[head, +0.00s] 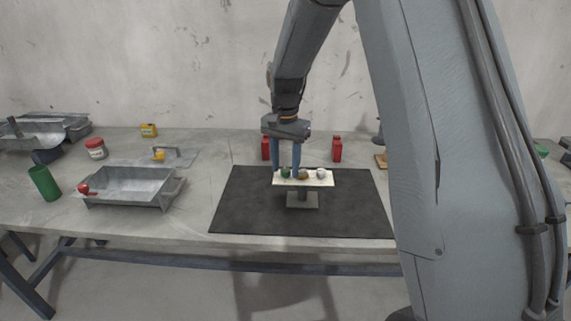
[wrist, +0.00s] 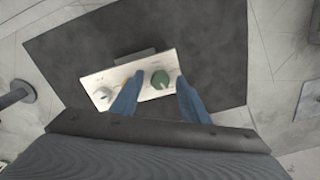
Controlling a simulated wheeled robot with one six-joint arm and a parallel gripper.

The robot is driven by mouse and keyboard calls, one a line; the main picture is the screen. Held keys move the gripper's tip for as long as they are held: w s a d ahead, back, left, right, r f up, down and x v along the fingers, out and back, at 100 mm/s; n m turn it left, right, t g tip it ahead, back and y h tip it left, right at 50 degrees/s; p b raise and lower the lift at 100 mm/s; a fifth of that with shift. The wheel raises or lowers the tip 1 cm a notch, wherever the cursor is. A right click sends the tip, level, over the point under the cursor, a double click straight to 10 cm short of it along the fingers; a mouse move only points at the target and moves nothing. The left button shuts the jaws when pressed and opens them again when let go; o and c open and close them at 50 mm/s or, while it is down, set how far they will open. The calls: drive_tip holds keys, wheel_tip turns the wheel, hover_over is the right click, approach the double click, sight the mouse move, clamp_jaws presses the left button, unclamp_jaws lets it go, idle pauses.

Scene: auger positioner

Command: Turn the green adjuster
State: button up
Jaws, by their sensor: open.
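A white panel (head: 318,182) stands on a grey-green pedestal (head: 302,199) on the black mat. The green adjuster (head: 286,173) is the leftmost of the panel's knobs in the head view. In the wrist view the green adjuster (wrist: 160,79) shows between the fingertips, at the panel's right part. My gripper (head: 287,166) is open, pointing down above the panel's left end, with the blue fingers apart on either side of the adjuster. It also shows in the wrist view (wrist: 160,82). I cannot tell whether a finger touches the adjuster.
A brownish knob (head: 303,176) and a pale knob (head: 320,174) sit beside the green one. Red bottles (head: 337,149) stand behind the mat. A metal tray (head: 128,187) and a green cup (head: 44,182) are at left. The black mat (head: 355,215) is otherwise clear.

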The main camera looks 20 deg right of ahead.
clamp_jaws()
drive_tip(key=shift+n, duration=0.3)
